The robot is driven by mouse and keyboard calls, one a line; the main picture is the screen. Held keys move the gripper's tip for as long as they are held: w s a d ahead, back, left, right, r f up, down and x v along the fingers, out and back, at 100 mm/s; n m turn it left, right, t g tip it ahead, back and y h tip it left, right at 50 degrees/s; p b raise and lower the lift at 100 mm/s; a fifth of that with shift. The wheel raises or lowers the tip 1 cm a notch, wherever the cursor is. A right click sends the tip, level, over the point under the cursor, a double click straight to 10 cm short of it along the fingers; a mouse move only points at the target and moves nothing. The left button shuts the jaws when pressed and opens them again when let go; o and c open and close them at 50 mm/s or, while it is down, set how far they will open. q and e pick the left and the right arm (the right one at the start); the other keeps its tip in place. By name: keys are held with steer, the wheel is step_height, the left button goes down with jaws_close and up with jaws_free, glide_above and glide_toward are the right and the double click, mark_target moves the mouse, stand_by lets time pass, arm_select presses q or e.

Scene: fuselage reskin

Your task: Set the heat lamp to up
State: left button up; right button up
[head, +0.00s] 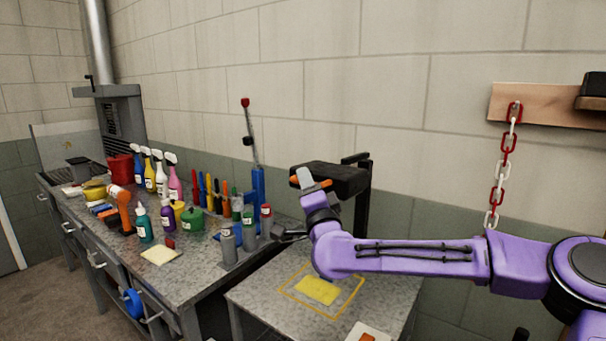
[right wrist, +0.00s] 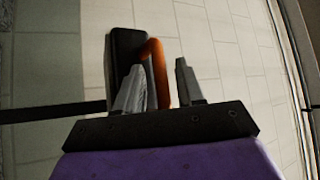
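The heat lamp, a black box-shaped head (head: 345,180) on a black post (head: 363,205), stands at the back of the near table. The head sits roughly level, above the table top. Its orange handle (head: 324,183) shows by my right gripper (head: 306,179). In the right wrist view the orange handle (right wrist: 158,72) stands between the two grey fingers of my right gripper (right wrist: 158,88). The fingers are apart, with a visible gap on the right; contact on the left I cannot tell. The dark lamp head (right wrist: 124,60) is behind. My left gripper is not in view.
Under the lamp, a yellow sheet (head: 318,290) lies inside a yellow outline on the near table (head: 255,302). The long workbench (head: 190,268) at left is crowded with bottles and tools. A red-white chain (head: 503,165) hangs at right. The wall is close behind the lamp.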

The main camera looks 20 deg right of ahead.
steer(key=shift+w+a+r, duration=0.15)
steer(key=shift+w+a, duration=0.1)
steer(key=shift+w, duration=0.2)
steer(key=shift+s, duration=0.1)
